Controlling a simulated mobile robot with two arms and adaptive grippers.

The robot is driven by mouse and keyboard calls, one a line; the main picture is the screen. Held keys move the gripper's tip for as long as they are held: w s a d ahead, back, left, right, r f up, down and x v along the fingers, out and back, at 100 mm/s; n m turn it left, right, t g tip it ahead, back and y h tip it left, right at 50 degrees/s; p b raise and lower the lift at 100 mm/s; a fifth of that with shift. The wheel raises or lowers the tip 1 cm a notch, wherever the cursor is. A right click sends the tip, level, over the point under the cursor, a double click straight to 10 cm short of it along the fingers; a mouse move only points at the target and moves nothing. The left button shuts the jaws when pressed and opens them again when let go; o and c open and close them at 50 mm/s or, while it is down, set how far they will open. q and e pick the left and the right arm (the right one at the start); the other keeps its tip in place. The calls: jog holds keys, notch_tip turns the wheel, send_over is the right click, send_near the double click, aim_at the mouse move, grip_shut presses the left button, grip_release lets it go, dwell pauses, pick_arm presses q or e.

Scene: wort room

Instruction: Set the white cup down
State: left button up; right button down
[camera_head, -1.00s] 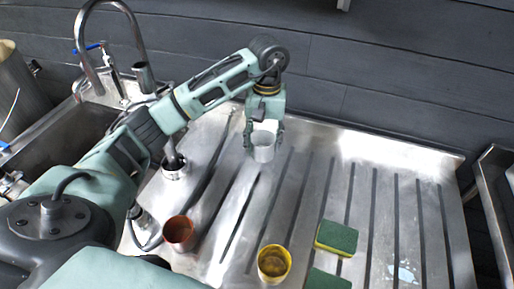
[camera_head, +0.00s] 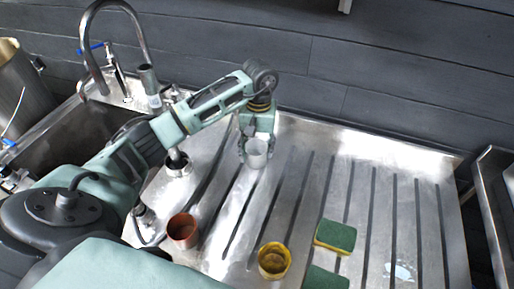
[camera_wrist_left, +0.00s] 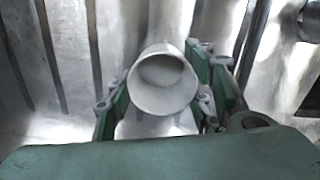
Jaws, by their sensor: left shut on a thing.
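The white cup (camera_head: 257,154) is upright between the fingers of my left gripper (camera_head: 256,150), over the back left part of the ribbed steel drainboard (camera_head: 300,215). My left gripper is shut on it, with a finger on each side. In the left wrist view the cup (camera_wrist_left: 162,84) shows its open rim between the green fingers, and its inside looks empty. I cannot tell whether its bottom touches the drainboard. My right gripper is not in view.
A reddish-brown cup (camera_head: 183,230) and a yellow cup (camera_head: 273,261) stand toward the front. Two green sponges (camera_head: 335,237) (camera_head: 326,279) lie right of the yellow cup. The sink (camera_head: 60,135) and tap (camera_head: 146,75) are at the left. The drainboard's right side is mostly clear.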

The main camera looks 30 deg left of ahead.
pick_arm(q)
jog(key=o, duration=1.2)
jog(key=shift+c, duration=0.2)
jog(key=shift+r, duration=0.1)
notch_tip(320, 180, up, 12)
jog(key=b, duration=0.1)
jog(key=shift+w, duration=0.35)
